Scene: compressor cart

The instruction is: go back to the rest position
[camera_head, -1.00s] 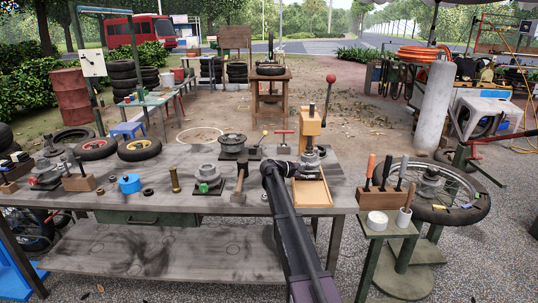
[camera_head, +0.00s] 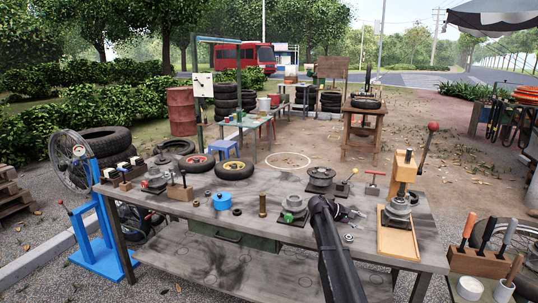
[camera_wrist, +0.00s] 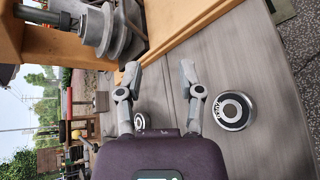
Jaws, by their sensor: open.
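My gripper (camera_head: 348,212) is over the workbench (camera_head: 290,190), left of the wooden lever press (camera_head: 403,180). It also shows in the wrist view (camera_wrist: 160,73), with its two fingers spread apart and nothing between them. A silver-rimmed round part with a dark face (camera_wrist: 232,110) lies on the bench beside the right finger. A second round part (camera_wrist: 142,121) is partly hidden by the left finger. In the wrist view, the press's stepped metal piece (camera_wrist: 108,32) stands beyond the fingers at upper left. My arm hides part of the bench top in the head view.
Left of my gripper are a flanged hub with a green part (camera_head: 293,212), a brass cylinder (camera_head: 262,205) and a blue container (camera_head: 233,199). A tool holder with several handles (camera_head: 482,262) stands at right. A blue stand (camera_head: 100,240) is at left.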

